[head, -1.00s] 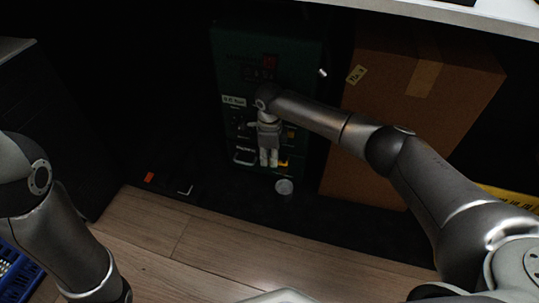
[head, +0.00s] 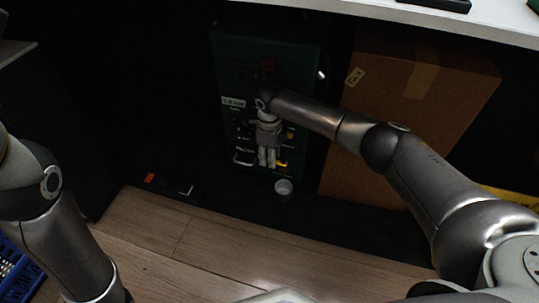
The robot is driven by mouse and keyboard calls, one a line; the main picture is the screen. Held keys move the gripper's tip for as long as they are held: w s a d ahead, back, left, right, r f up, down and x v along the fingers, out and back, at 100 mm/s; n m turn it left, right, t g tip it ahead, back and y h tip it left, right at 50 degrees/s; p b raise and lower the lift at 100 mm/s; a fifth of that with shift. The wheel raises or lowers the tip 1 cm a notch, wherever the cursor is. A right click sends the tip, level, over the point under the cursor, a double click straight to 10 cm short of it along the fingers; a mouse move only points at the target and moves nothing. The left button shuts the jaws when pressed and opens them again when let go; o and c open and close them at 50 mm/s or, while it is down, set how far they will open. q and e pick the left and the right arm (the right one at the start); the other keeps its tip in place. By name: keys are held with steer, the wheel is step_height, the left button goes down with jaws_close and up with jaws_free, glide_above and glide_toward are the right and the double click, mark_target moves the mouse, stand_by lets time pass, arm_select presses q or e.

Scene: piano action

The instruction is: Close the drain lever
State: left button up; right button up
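A dark green machine panel (head: 268,40) stands under the white counter in the head view. My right gripper (head: 267,164) hangs fingers down in front of its lower part. Its two fingers look slightly apart, and I see nothing between them. I cannot tell which part is the drain lever. My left arm comes in at the left edge, but its gripper is out of view.
A small round metal cup (head: 283,187) sits on the dark floor below the panel. A white counter (head: 430,22) overhangs above. A blue crate (head: 18,272) is at lower left.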

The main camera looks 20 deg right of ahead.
steer(key=shift+o, duration=0.3)
step_height(320, 180, up, 12)
stand_by(0.5)
steer(key=shift+s+f, duration=0.1)
stand_by(0.3)
